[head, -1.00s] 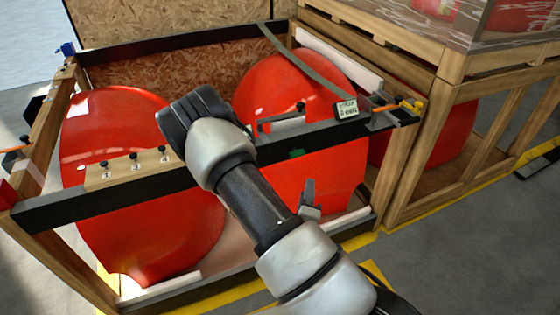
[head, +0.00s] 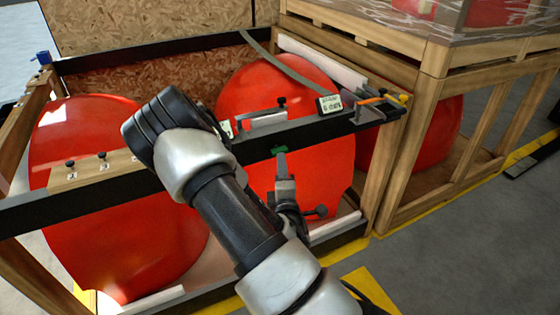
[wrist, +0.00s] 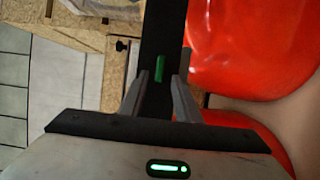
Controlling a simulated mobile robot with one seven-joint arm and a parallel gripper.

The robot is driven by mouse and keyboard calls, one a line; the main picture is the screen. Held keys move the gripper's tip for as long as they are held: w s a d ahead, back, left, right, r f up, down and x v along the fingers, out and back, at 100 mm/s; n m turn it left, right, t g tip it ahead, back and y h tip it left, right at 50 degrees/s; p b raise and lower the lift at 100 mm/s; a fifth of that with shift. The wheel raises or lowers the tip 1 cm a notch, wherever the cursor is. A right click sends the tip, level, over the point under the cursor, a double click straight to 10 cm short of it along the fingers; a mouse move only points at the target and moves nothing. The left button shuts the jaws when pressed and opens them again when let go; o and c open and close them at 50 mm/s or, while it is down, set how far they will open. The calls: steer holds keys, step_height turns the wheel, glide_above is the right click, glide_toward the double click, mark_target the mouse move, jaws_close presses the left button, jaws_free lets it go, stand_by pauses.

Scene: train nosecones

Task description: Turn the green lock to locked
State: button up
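The green lock (head: 279,149) is a small green piece on the front face of the black crossbar (head: 325,130). In the wrist view the green lock (wrist: 160,66) lies lengthwise along the dark bar, just beyond my fingertips and in line with the gap between them. My gripper (head: 281,160) is just below the lock in the head view. In the wrist view my gripper (wrist: 161,82) is open, with its fingers apart and nothing visible held. I cannot tell whether a finger touches the lock.
A red nosecone (head: 320,180) stands close behind the crossbar, and another red nosecone (head: 80,130) is at the left. Black knobs on a wooden block (head: 88,172), a small label (head: 329,104) and an orange-handled clamp (head: 368,101) sit along the bar. A wooden post (head: 392,175) stands at right.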

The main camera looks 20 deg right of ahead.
mark_target(278, 150)
steer(key=x, duration=0.6)
jaws_close()
